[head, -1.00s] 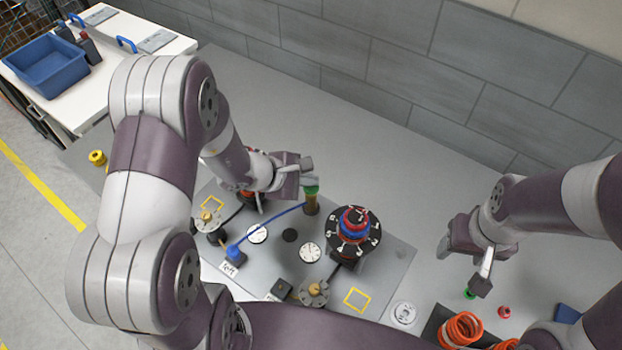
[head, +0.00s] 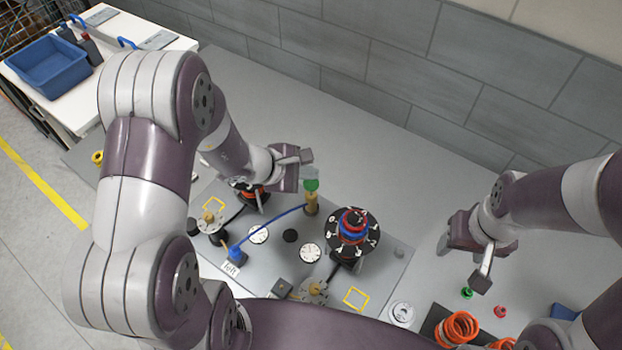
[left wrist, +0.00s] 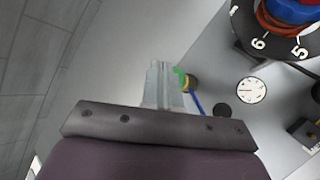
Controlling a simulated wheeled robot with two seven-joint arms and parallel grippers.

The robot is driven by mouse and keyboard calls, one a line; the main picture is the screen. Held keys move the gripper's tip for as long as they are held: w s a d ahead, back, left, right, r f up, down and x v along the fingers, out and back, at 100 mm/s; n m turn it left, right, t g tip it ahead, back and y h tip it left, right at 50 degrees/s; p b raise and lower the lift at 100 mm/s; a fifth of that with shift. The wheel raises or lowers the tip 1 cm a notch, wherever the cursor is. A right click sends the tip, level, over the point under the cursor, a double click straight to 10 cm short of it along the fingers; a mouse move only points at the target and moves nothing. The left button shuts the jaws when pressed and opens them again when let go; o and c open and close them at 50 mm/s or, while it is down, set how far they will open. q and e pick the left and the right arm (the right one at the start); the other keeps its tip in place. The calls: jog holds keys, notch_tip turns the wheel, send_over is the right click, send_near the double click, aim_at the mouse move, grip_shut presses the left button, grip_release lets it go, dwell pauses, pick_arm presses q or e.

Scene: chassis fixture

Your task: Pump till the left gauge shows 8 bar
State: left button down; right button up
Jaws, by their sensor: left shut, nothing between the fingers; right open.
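The pump has a brass body (head: 311,208) and a green knob (head: 312,185) standing above it. My left gripper (head: 306,164) is shut and empty, just above the knob; I cannot tell whether they touch. In the left wrist view the shut fingers (left wrist: 160,82) partly hide the green knob (left wrist: 180,76). The left gauge (head: 258,235) is a white dial near the "left" label (head: 231,269); its reading is too small to tell. A second white gauge (head: 311,253) lies to its right. My right gripper (head: 465,262) is open and empty at the right.
A blue hose (head: 270,221) runs from the pump to a blue fitting (head: 235,252). A black numbered dial with red and blue rings (head: 353,232) stands right of the pump. Orange coils (head: 460,327) lie at the lower right. The grey table behind the fixture is clear.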

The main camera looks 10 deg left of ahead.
aim_at(307, 185)
pick_arm(q)
notch_tip(307, 185, up, 5)
jog(key=p, duration=0.3)
jog(key=shift+p, duration=0.3)
dwell(0.3)
dwell(1.0)
